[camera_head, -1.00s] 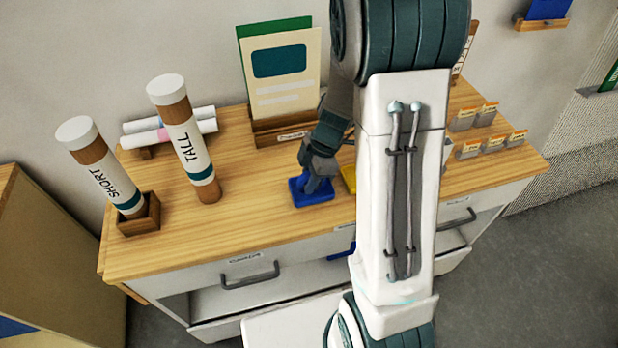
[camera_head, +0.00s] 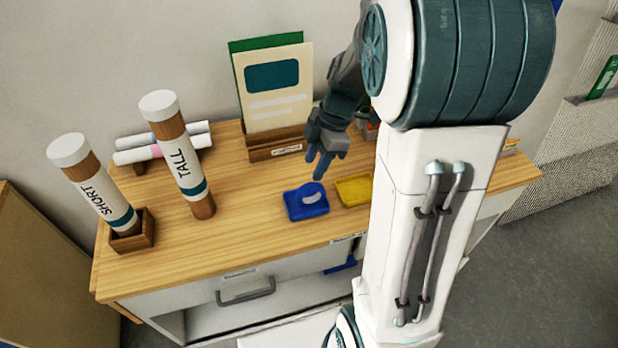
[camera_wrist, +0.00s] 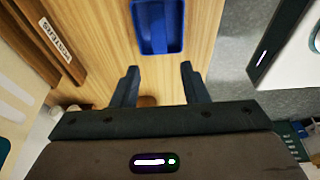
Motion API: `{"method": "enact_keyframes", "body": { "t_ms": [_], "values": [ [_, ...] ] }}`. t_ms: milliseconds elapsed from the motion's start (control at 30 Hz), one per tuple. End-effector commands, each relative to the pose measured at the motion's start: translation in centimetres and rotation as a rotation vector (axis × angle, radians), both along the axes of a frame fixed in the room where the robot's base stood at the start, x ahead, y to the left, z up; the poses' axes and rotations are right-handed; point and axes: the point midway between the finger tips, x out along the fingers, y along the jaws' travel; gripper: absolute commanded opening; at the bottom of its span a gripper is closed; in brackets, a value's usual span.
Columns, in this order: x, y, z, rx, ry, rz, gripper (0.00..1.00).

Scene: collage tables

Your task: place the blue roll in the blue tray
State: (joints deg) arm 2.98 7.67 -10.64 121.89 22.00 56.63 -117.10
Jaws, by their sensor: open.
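The blue tray (camera_head: 293,212) sits on the wooden tabletop, left of a yellow tray. The blue roll (camera_head: 311,192), with a pale round end, rests in the blue tray. In the wrist view the blue tray (camera_wrist: 176,48) is ahead of my fingertips, with the roll (camera_wrist: 151,14) inside it, partly cut off by the top edge. My gripper (camera_head: 320,170) is above and behind the tray, apart from it. Its two fingers (camera_wrist: 158,72) are spread in the wrist view with nothing between them.
The yellow tray (camera_head: 354,189) is close to the right of the blue one. The TALL tube (camera_head: 184,160) and SHORT tube (camera_head: 95,190) stand at the left. A wooden holder with cards (camera_head: 277,147) is behind. A drawer (camera_head: 255,300) is open below.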

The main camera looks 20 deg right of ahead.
Motion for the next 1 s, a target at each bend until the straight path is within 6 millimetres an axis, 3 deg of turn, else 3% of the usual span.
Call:
{"method": "enact_keyframes", "body": {
  "t_ms": [200,367,700,1000],
  "values": [
    [-0.2,-0.5,1.9,-0.002,0.002,-0.013,0.40],
    [-1.6,0.0,3.0,-0.024,0.020,-0.143,0.40],
    [-7.3,1.7,5.9,-0.087,0.055,-0.729,0.40],
    [-12.1,2.4,6.9,-0.060,0.026,-1.263,0.40]
  ]
}}
